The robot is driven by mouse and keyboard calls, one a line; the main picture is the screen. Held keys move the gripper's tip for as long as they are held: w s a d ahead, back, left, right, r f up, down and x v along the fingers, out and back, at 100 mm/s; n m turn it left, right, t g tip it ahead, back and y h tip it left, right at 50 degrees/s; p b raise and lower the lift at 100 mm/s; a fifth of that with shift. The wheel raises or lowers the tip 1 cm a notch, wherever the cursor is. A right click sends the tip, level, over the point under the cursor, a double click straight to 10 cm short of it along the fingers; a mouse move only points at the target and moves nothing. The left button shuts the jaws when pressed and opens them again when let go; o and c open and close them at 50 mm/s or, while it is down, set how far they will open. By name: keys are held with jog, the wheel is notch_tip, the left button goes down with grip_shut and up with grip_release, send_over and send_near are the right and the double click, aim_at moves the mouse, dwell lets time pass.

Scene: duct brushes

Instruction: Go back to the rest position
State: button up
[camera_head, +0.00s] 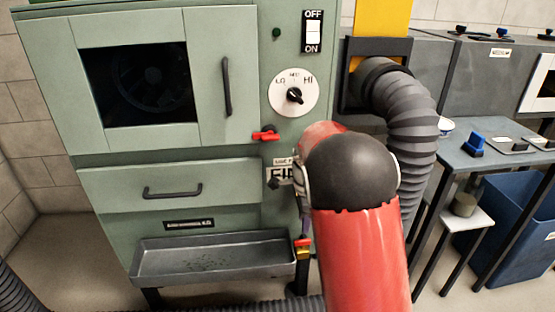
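My red arm rises from the bottom right of centre, with a large black rounded joint in front of the green cabinet (172,214). The end of the arm is mostly hidden behind this joint. Small grey and dark parts show at the joint's left edge, and I cannot tell whether they belong to my gripper. I cannot see any fingertips, or whether the gripper holds anything.
The cabinet has a dark window (140,82), a dial (294,94), a red-handled valve (266,135), a drawer (172,190) and a grey tray (212,258). A ribbed hose (408,118) runs close behind my arm. At right stand a table (475,158) and a blue bin (508,228).

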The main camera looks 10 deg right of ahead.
jog(key=s+r+n+t, duration=0.1)
jog(key=s+r+n, duration=0.3)
jog(key=s+r, duration=0.35)
jog(key=s+r+n+t, duration=0.2)
jog(key=s+r+n, duration=0.1)
jog(key=s+n, duration=0.4)
jog(key=s+r+n+t, duration=0.2)
jog(key=s+n, duration=0.5)
jog(key=s, duration=0.6)
jog(key=shift+s+r+t, duration=0.3)
jog(key=shift+s+r, duration=0.1)
jog(key=shift+r, duration=0.35)
jog(key=shift+d, duration=0.2)
